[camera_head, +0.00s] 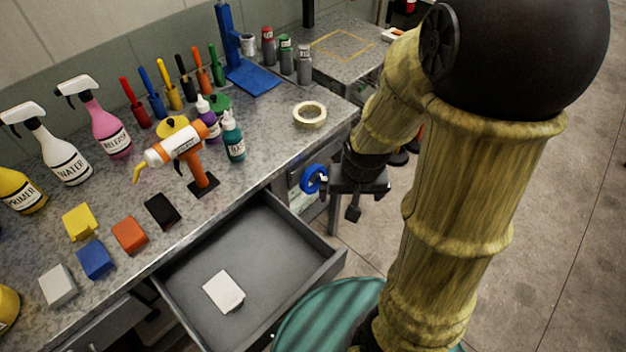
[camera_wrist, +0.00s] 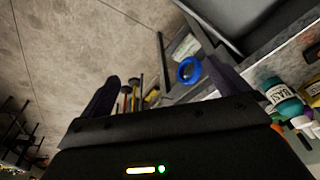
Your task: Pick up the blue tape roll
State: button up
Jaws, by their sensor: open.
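The blue tape roll (camera_head: 313,178) is a ring at the right end of the bench, beside the cabinet side below the worktop. It looks upright, but I cannot tell what holds it. It also shows in the wrist view (camera_wrist: 188,69), between the two finger directions and nearer the right finger. My gripper (camera_head: 340,198) is open and empty, just right of the roll in the head view. In the wrist view my gripper (camera_wrist: 163,78) has its dark fingers spread wide, with the roll appearing beyond them. I see no contact with the roll.
A cream tape roll (camera_head: 310,114) lies on the worktop above. An open drawer (camera_head: 180,285) holding a white block juts out at the lower left. A teal round surface (camera_head: 325,318) lies below. Bottles and tools crowd the bench. Open floor (camera_head: 560,230) lies to the right.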

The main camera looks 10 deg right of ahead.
jog(key=w+d+f+m+t+y+b, duration=0.1)
jog(key=w+d+f+m+y, duration=0.1)
jog(key=f+m, duration=0.5)
jog(key=w+d+f+m+t+y+b, duration=0.15)
jog(key=f+m, duration=0.25)
jog(key=f, duration=0.7)
jog(key=w+m+t+y, duration=0.1)
jog(key=m+t, duration=0.1)
jog(key=m, duration=0.2)
jog(key=w+m+t+y+b, duration=0.1)
jog(key=w+m+t, duration=0.1)
jog(key=m, duration=0.2)
jog(key=w+d+m+t+y+b, duration=0.1)
jog(key=w+m+t, duration=0.1)
jog(key=m+t, duration=0.1)
jog(key=shift+w+m, duration=0.2)
jog(key=shift+m, duration=0.6)
jog(key=shift+a, duration=0.1)
jog(key=p+x, duration=0.1)
jog(key=x, duration=1.1)
jog(key=shift+w+r, duration=0.1)
jog(key=shift+w, duration=0.05)
